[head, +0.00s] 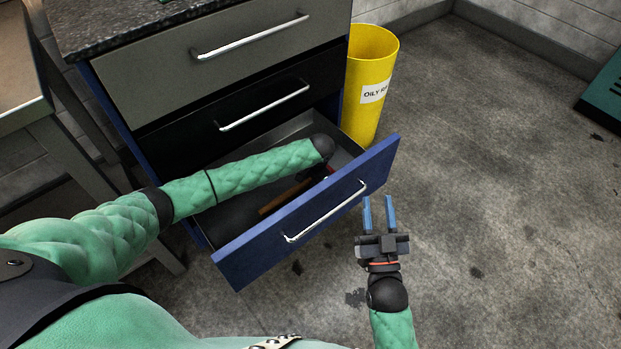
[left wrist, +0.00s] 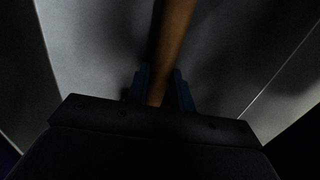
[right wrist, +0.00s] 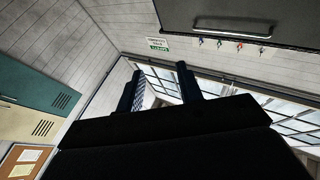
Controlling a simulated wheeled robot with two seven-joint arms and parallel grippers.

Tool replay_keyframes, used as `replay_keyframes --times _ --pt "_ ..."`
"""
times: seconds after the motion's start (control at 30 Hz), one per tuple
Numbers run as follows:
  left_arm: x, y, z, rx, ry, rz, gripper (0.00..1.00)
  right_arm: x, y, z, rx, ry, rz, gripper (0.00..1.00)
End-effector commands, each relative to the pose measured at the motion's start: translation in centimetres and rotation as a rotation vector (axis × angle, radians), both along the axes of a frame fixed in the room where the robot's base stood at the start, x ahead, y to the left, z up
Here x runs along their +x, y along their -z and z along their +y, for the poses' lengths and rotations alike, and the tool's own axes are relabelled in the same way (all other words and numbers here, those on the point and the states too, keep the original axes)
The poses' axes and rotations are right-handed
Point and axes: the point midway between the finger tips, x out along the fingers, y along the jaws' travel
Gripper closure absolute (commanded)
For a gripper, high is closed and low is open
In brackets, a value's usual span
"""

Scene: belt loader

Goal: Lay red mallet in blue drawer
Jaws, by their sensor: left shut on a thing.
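The blue drawer (head: 250,264) is the bottom drawer of the cabinet and is pulled open. The mallet's head is mostly hidden. My right gripper (head: 379,202) is open and empty, outside the drawer to the right of its front.
A grey drawer (head: 240,52) and a black drawer (head: 180,140) above are shut. A yellow bin (head: 365,75) stands right of the cabinet. A bench (head: 20,90) is at the left.

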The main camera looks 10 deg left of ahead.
Motion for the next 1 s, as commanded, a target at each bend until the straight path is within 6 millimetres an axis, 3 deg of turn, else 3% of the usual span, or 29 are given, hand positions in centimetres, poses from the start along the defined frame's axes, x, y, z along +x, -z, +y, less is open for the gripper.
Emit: replay_keyframes --times 0.37,0.4,0.5,0.87,1.0 --pt "0.0 0.1 0.0 -0.001 0.0 -0.001 1.0 0.0 1.1 0.1 -0.008 -0.001 0.033 0.64" --pt "0.0 0.2 0.0 0.0 0.0 0.0 0.69 0.1 1.4 0.1 -0.01 -0.002 0.039 0.64" --pt "0.0 0.2 0.0 0.0 0.0 0.0 0.55 0.1 1.6 0.1 -0.011 -0.002 0.042 0.64" --pt "0.0 0.1 0.0 0.0 0.0 0.0 0.55 0.0 0.9 0.0 -0.006 -0.001 0.023 0.64" --pt "0.0 -0.7 -0.2 -0.001 0.0 -0.002 0.55 0.0 -0.4 0.0 0.001 0.0 0.0 0.64"
